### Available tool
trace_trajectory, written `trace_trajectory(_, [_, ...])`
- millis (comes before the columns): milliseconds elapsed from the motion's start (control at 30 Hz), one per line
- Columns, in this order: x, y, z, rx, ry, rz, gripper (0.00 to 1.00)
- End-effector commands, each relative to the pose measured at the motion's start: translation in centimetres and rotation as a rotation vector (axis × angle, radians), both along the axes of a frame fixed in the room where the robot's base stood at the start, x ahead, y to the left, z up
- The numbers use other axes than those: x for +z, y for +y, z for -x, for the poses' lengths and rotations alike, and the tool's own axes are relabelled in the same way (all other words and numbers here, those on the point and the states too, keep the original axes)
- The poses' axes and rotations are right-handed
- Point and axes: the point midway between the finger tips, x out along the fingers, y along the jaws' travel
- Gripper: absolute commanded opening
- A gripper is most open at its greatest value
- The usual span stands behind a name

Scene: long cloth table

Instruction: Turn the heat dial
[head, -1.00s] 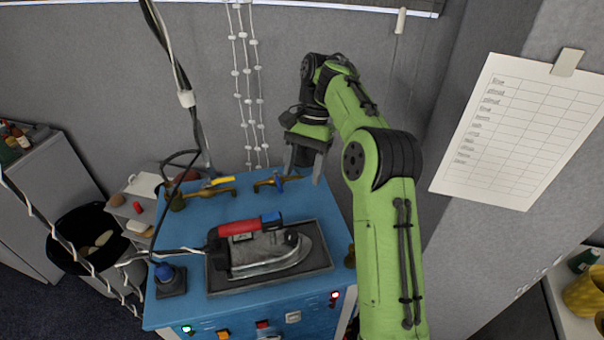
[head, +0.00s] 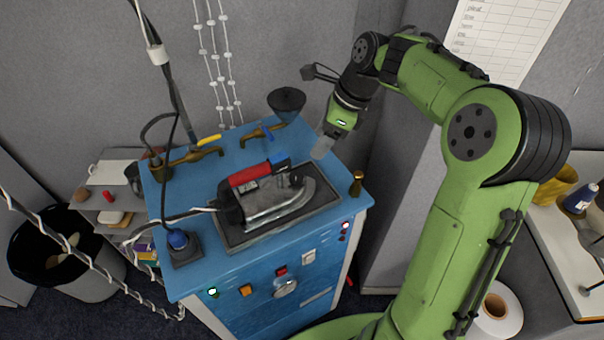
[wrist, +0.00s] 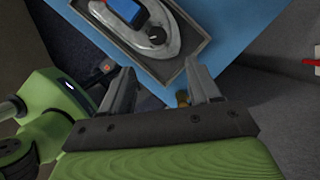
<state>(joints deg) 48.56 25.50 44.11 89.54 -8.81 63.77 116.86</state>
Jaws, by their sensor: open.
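A round pale dial (head: 286,288) is on the front panel of the blue ironing station (head: 190,282), below a red switch (head: 281,271). I take it for the heat dial; its marks are too small to read. My gripper (head: 322,148) is above the back right part of the station top, right of the iron and well above and behind the front panel. In the wrist view my gripper (wrist: 161,76) shows two spread fingers with nothing between them.
An iron (head: 275,200) lies in a dark tray (head: 240,238) on the station top. Free space lies before the panel.

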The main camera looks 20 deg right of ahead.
Motion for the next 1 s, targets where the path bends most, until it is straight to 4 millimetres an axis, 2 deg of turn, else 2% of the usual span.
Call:
trace_trajectory(33, [-1.7, 0.6, -0.2, 0.006, 0.003, -0.001, 0.62])
trace_trajectory(300, [-7.9, 3.0, -1.3, 0.007, 0.005, 0.0, 0.62])
trace_trajectory(500, [-11.0, 4.1, -1.9, 0.004, 0.004, 0.001, 0.62])
trace_trajectory(833, [-11.6, 4.3, -2.1, 0.004, 0.001, 0.003, 0.62])
trace_trajectory(1000, [-11.5, 4.3, -2.1, 0.004, 0.001, 0.003, 0.37])
